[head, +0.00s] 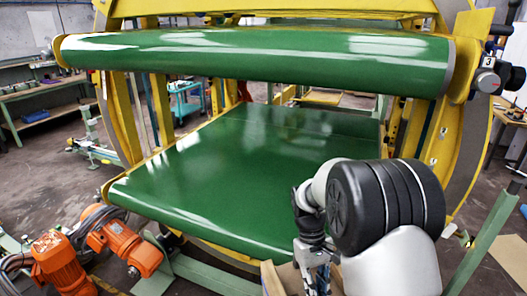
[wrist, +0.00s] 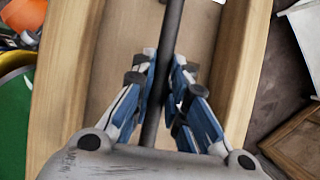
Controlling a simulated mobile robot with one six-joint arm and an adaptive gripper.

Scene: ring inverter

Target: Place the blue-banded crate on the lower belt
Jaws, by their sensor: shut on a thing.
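A wooden crate (wrist: 62,95) lies under my gripper (wrist: 168,70) in the wrist view, its two long walls running either side of the fingers. My gripper is shut on a dark bar (wrist: 173,30) that runs over the crate like a handle. No blue band shows on the visible parts of the crate. In the head view my gripper (head: 316,280) is low at the bottom edge, with a bit of the crate (head: 272,281) beside it; most is cut off or hidden. The lower belt (head: 255,165), green and bare, lies beyond and above it in the picture.
The green upper belt (head: 250,58) spans above the lower one, within a yellow frame (head: 125,120). Orange motors (head: 125,245) stand at the lower left. A green rail (head: 480,250) rises at the right. Another wooden box (wrist: 297,140) shows at the wrist view's right edge.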

